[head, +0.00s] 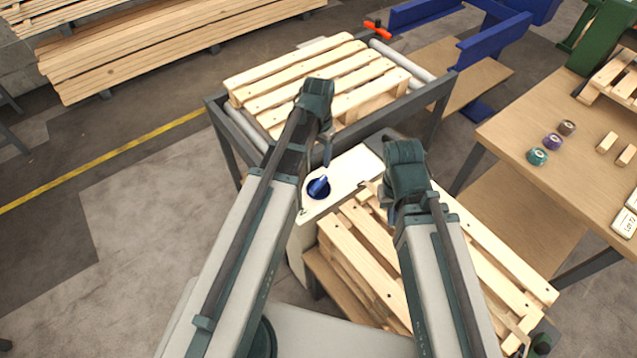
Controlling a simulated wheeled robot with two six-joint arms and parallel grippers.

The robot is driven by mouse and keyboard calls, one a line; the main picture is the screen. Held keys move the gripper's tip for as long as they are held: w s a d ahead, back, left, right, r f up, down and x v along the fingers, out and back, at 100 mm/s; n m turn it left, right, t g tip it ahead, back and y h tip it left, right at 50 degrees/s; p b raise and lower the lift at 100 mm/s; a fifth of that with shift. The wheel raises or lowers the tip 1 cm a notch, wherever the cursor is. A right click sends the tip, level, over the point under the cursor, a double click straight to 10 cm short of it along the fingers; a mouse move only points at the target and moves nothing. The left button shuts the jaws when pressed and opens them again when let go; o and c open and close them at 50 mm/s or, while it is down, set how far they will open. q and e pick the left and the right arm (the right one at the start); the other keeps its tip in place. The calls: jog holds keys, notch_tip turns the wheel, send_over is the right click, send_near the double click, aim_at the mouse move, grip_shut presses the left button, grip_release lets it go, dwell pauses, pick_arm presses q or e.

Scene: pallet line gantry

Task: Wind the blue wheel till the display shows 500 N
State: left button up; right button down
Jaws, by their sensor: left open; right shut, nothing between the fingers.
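The blue wheel (319,188) sits in a dark round recess on a white panel (352,168) in the middle of the head view. My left gripper (327,158) is over the panel just above the wheel in the picture; its fingers point down and are open. I cannot tell whether they touch the wheel. My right gripper (388,195) is to the right of the wheel, at the panel's right edge near the stacked pallets, shut and empty. Its fingers are partly hidden by its own body. No display reading can be made out.
A wooden pallet (318,88) lies on a roller frame behind the panel. More pallets (362,262) are stacked right of and below it. A workbench (505,128) at right holds several coloured rolls and small wooden blocks. Blue steel parts (500,45) stand at the back. Floor at left is clear.

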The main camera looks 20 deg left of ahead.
aim_at(319, 182)
pick_arm(q)
notch_tip(319, 182, down, 12)
jog(key=b, duration=1.1)
jog(key=shift+f, duration=0.15)
pick_arm(e)
notch_tip(319, 182, down, 12)
jog(key=shift+f, duration=0.15)
pick_arm(q)
grip_shut()
